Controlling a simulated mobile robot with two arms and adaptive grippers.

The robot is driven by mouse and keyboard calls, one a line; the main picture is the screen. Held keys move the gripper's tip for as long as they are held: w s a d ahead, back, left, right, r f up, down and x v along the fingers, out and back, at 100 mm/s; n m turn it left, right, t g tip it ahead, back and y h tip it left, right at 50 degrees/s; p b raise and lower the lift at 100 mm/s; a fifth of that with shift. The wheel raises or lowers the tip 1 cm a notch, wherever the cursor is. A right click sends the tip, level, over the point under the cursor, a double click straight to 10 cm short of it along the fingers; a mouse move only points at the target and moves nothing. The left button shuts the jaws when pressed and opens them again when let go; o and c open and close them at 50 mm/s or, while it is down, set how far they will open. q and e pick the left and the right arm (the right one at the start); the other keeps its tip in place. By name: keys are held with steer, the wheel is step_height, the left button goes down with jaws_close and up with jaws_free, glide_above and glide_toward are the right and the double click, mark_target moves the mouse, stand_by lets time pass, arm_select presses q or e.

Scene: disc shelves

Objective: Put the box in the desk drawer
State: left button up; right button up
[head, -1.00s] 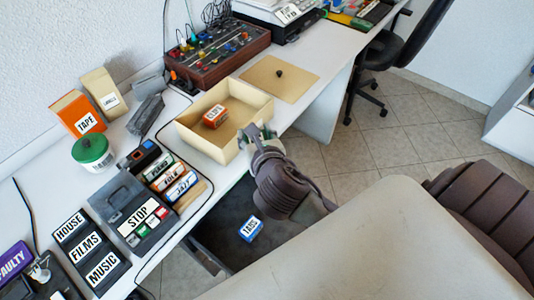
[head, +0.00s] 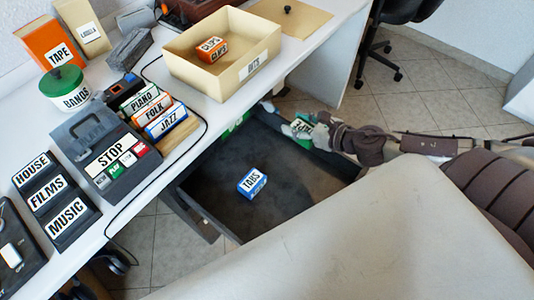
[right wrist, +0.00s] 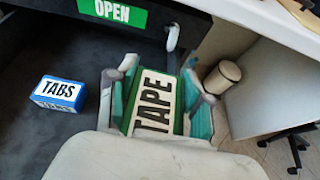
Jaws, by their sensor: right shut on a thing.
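The desk drawer (head: 300,187) stands open, with a dark interior. My right gripper (right wrist: 157,95) is shut on a green box with a white TAPE label (right wrist: 153,104), one finger on each side. In the head view this gripper (head: 301,128) is at the drawer's far right side, and the box is small and partly covered by the fingers. In the wrist view the box appears over or beside the drawer's edge; I cannot tell its height. A blue and white TABS box (head: 252,182) lies on the drawer floor. My left gripper is not in view.
The white desk top holds a tan bin (head: 222,77) with an orange CLIPS box (head: 211,49), a STOP device (head: 105,150) and a green-lidded jar (head: 66,88). A green OPEN label (right wrist: 112,12) is by the drawer. Much of the drawer floor is clear.

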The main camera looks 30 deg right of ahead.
steer(key=shift+s+d+f, duration=0.1)
steer(key=shift+s+f, duration=0.05)
steer(key=shift+f, duration=0.3)
steer(key=shift+s+d+f, duration=0.1)
steer(key=shift+s+f, duration=0.05)
steer(key=shift+f, duration=0.3)
steer(key=shift+w+a+f+n+y, duration=0.1)
steer(key=shift+f+n+y, duration=0.05)
steer(key=shift+n+y, duration=0.2)
glide_above(258, 157)
steer(key=s+d, duration=0.2)
steer(key=d, duration=0.2)
step_height(258, 157, down, 4)
steer(key=a+f, duration=0.1)
steer(key=w+a, duration=0.1)
steer(key=w+a+f, duration=0.1)
steer(key=a, duration=0.1)
steer(key=shift+w+f, duration=0.1)
steer(key=shift+f, duration=0.5)
step_height(258, 157, down, 3)
steer(key=shift+f+b, duration=0.15)
steer(key=shift+b, duration=0.95)
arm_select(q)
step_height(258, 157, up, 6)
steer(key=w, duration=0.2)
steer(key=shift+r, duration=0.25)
arm_select(e)
steer(key=shift+f, duration=0.1)
